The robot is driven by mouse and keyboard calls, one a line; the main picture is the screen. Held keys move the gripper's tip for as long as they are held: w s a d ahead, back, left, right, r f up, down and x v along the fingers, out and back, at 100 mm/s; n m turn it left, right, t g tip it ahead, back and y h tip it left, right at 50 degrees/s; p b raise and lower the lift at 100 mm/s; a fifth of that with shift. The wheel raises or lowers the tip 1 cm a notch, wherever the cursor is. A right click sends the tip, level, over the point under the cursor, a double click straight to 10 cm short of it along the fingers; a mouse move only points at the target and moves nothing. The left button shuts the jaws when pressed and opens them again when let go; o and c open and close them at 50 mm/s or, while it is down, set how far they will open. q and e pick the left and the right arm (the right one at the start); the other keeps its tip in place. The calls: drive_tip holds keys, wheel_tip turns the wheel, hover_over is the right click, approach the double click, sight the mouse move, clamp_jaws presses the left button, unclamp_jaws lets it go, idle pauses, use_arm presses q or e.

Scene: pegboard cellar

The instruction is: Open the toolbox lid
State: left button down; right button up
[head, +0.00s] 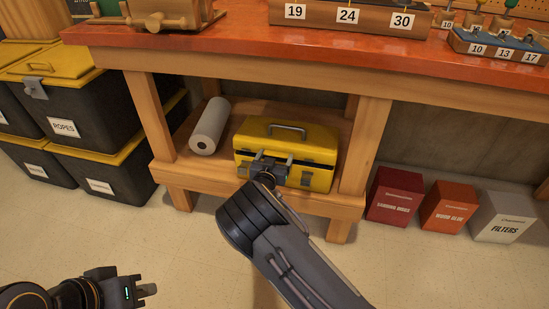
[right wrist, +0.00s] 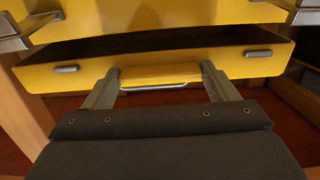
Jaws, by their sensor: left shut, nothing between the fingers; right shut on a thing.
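The yellow toolbox (head: 325,141) stands on the workbench's lower shelf, with a grey carry handle (head: 287,129) on its top. A dark band shows between the lid and the yellow lower part. I cannot tell how far, if at all, the lid is raised. My right gripper (head: 264,163) is at the middle of the toolbox front. In the right wrist view its fingers (right wrist: 160,74) are shut on a yellow front piece with a silver edge. Metal latch parts (right wrist: 258,53) show to either side. My left gripper (head: 146,290) is shut and empty, low at the left, away from the toolbox.
A white paper roll (head: 208,127) lies left of the toolbox on the shelf (head: 205,172). Wooden legs (head: 363,145) flank the space, and the red bench top (head: 220,50) overhangs it. Black bins with yellow lids (head: 62,62) stand left. Boxes (head: 397,195) stand right on the floor.

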drive_tip(key=w+r+g+p, duration=0.1)
drive_tip(key=r+p, duration=0.2)
drive_tip(key=w+r+p, duration=0.1)
drive_tip(key=r+p, duration=0.2)
drive_tip(key=p, duration=0.1)
drive_tip(key=w+d+r+g+y+p, duration=0.1)
drive_tip(key=r+p, duration=0.2)
drive_tip(key=p, duration=0.1)
drive_tip(key=shift+w+g, duration=0.15)
drive_tip(key=shift+g, duration=0.15)
drive_tip(key=shift+w+d+r+p, duration=0.3)
drive_tip(key=shift+w+r+p, duration=0.45)
drive_tip(key=shift+r+p, duration=0.1)
